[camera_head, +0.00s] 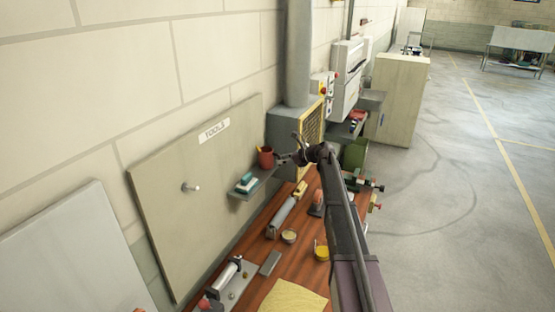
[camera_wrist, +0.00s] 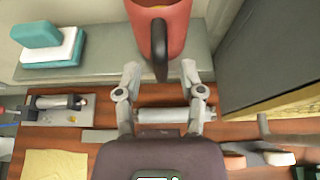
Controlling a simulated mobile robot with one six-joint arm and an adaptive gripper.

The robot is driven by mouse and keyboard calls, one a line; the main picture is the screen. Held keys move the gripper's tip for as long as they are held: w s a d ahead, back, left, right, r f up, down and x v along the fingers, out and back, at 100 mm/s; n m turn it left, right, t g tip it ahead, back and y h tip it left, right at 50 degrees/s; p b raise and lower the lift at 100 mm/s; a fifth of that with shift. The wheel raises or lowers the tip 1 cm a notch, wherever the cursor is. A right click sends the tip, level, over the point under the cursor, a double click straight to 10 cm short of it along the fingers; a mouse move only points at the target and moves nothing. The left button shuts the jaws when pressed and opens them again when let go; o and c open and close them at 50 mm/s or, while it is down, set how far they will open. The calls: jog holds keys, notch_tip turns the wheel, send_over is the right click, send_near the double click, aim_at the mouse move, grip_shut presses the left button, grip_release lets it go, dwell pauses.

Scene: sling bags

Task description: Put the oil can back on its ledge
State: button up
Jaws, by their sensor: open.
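A red mug-like vessel (camera_head: 265,158) with a dark handle stands upright on a grey ledge (camera_head: 262,182) on the tool board. In the wrist view the red vessel (camera_wrist: 175,25) is cut off by the top edge, and its handle points towards me. I cannot tell for sure that it is the oil can. My gripper (camera_head: 288,150) is beside the vessel; in the wrist view my gripper (camera_wrist: 160,70) is open, with the handle appearing between its fingertips. I see no finger closed on it. The ledge (camera_wrist: 103,73) also shows below the vessel.
A teal and white block (camera_head: 245,183) shares the ledge. Below, the wooden bench (camera_head: 262,246) holds a grey cylinder tool (camera_head: 284,214), a round tin (camera_head: 289,236), a yellow pot (camera_head: 321,251) and a yellow cloth (camera_head: 296,298). A grey duct and a yellow-framed grille stand behind.

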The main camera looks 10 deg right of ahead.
jog(key=p+v, duration=0.3)
jog(key=v, duration=0.6)
dwell(0.6)
jog(key=s+a+f+n+g+h, duration=0.1)
jog(key=s+a+f+n+g, duration=0.2)
jog(key=s, duration=0.4)
jog(key=s+a+f+n+h, duration=0.2)
jog(key=s+a+n, duration=0.2)
jog(key=s+n, duration=0.15)
jog(key=s+a+f+n+g+h, duration=0.1)
jog(key=s+a+f+n+g, duration=0.2)
jog(key=s, duration=0.4)
jog(key=s+a+f+n+g+h, duration=0.1)
jog(key=s+f+n+h, duration=0.2)
jog(key=s+n, duration=1)
jog(key=s+h, duration=0.3)
jog(key=s, duration=0.4)
jog(key=shift+s+n+g+h, duration=0.25)
jog(key=shift+n+g+h, duration=0.05)
jog(key=shift+n+g, duration=0.1)
jog(key=shift+f, duration=0.1)
notch_tip(320, 180, down, 15)
jog(key=b, duration=1.4)
jog(key=shift+b, duration=0.4)
